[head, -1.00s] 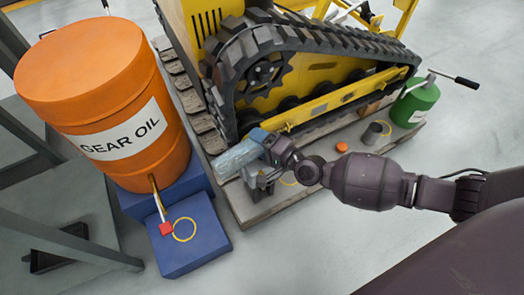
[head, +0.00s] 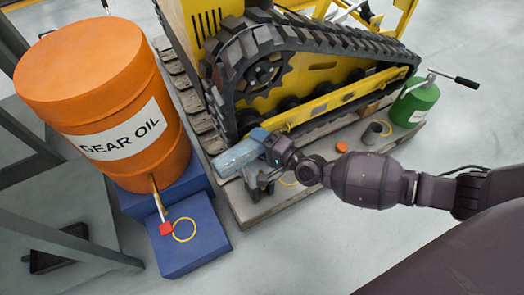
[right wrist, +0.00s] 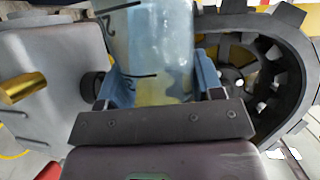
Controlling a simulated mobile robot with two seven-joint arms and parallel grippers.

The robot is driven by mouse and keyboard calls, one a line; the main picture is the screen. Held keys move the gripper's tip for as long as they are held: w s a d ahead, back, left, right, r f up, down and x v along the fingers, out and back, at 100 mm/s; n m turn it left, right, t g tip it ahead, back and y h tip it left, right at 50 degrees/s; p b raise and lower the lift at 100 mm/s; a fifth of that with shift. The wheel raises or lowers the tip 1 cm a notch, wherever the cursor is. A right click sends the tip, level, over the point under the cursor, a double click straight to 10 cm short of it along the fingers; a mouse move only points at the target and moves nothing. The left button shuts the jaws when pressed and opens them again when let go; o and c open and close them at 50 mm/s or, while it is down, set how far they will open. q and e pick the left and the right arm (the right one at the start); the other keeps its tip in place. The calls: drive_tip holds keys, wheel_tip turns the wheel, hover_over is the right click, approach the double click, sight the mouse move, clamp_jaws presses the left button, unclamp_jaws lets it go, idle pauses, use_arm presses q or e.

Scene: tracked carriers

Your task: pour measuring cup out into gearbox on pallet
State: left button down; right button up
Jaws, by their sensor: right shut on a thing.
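The measuring cup (head: 237,158) is clear and bluish with dark scale marks. It lies nearly on its side, mouth end to the left in the head view. My right gripper (head: 270,143) is shut on it. In the right wrist view the cup (right wrist: 150,40) shows a yellowish tint low down, between blue parts at the jaws. The grey gearbox (head: 262,183) stands on the wooden pallet (head: 240,207), mostly hidden under the cup and gripper. A grey housing with a brass fitting (right wrist: 22,88), likely the gearbox, shows in the wrist view. My left gripper is out of view.
A yellow tracked carrier (head: 330,92) stands close behind the cup. An orange gear oil drum (head: 95,85) sits on blue blocks (head: 195,245) to the left. A green can (head: 414,103), a grey cup-like part (head: 377,133) and an orange cap (head: 342,147) are to the right.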

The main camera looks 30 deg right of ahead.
idle(0.8)
drive_tip(key=shift+a, duration=0.1)
drive_tip(key=shift+a+n, duration=0.15)
drive_tip(key=shift+n, duration=0.35)
drive_tip(key=shift+w+r+n+h+p, duration=0.1)
drive_tip(key=shift+r+n+h+p, duration=0.2)
drive_tip(key=shift+h+p, duration=0.1)
drive_tip(key=shift+r, duration=0.15)
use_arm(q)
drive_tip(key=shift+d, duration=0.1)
use_arm(e)
drive_tip(key=shift+a, duration=0.1)
